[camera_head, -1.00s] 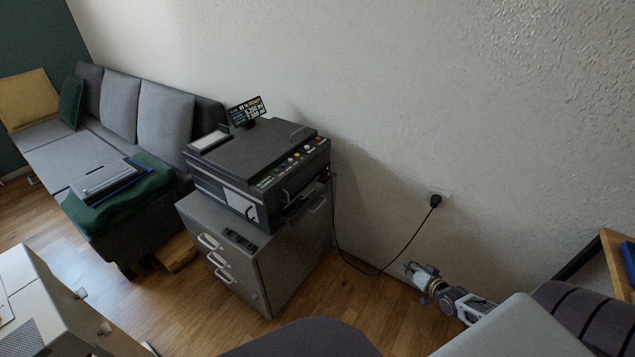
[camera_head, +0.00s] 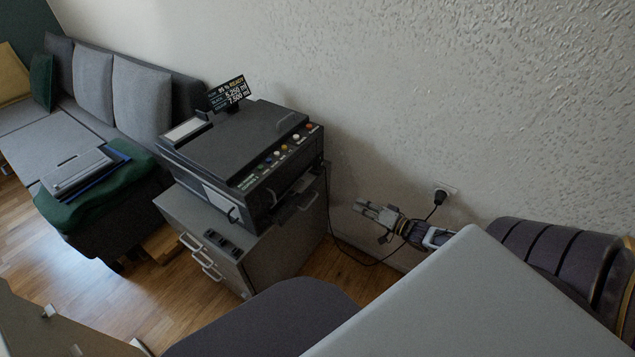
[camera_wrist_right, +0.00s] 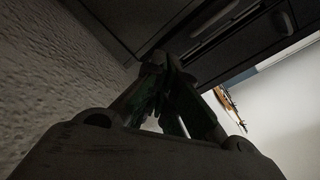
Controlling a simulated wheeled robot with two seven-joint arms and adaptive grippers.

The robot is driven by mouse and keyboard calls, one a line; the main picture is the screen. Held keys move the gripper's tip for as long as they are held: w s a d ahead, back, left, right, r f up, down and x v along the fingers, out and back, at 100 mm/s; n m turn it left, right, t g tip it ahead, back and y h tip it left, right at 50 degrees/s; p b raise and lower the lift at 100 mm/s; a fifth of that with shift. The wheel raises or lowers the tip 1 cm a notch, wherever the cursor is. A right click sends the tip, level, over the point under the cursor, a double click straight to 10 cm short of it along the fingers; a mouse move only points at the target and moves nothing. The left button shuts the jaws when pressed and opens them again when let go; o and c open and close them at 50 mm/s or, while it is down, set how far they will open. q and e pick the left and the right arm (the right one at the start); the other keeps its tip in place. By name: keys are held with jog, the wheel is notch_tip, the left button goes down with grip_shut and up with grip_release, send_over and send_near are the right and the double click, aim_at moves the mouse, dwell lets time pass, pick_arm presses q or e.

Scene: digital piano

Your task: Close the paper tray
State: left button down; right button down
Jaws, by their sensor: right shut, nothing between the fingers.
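A dark printer (camera_head: 240,135) stands on a grey cabinet (camera_head: 285,248) against the wall. Its front has a dark recessed slot with a low ledge (camera_head: 295,190); I cannot tell clearly how far the paper tray sticks out. My right gripper (camera_head: 368,209) is shut and empty, in the air to the right of the printer, apart from it and near the wall. In the right wrist view its fingers (camera_wrist_right: 168,80) are together in shadow, below dark panels (camera_wrist_right: 220,30) that look like the printer or cabinet front. My left gripper is not in view.
A black cable runs from a wall plug (camera_head: 440,196) down behind my right gripper. A grey sofa (camera_head: 140,100) with a green cushion and a flat device (camera_head: 78,173) stands at the left. Wooden floor (camera_head: 345,270) shows beside the cabinet.

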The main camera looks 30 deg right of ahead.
jog(key=shift+w+a+r+m+t+y, duration=0.15)
jog(key=shift+a+r+m+y, duration=0.55)
jog(key=shift+m, duration=0.55)
jog(key=shift+w+a+r+m+t+y, duration=0.15)
jog(key=shift+a+r+m+y, duration=0.5)
jog(key=shift+m, duration=0.6)
jog(key=shift+w, duration=0.1)
